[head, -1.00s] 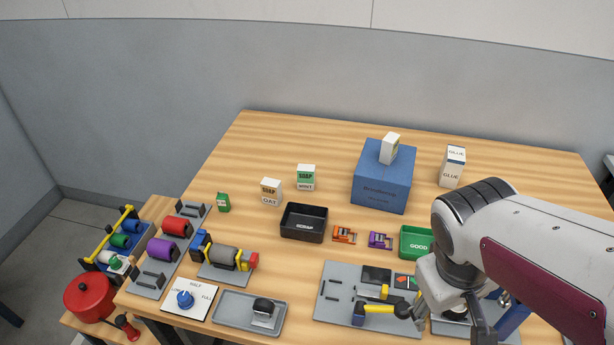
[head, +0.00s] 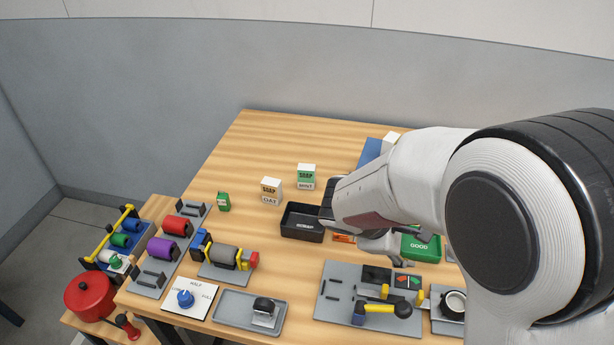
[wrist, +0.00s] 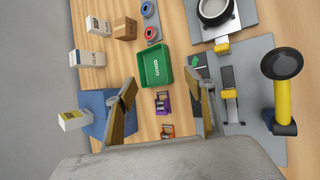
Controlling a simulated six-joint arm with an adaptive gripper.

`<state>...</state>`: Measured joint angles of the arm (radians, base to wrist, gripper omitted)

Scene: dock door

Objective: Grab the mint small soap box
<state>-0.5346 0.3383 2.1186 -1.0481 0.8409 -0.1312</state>
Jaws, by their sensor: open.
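The mint soap box (head: 306,176) is a small white carton with a green top band reading SOAP and a mint label. It stands upright on the table in the head view, behind the black bin. It does not show in the wrist view. A similar soap box (head: 271,190) with a yellowish band stands just left of it. My gripper (wrist: 162,88) is open and empty, with its fingers spread over the table near the green bin. In the head view my arm hides most of it, well to the right of the mint box.
The black bin (head: 290,222) stands in front of the soap boxes. A small green box (head: 223,201) is to the left. The table behind the soap boxes is clear.

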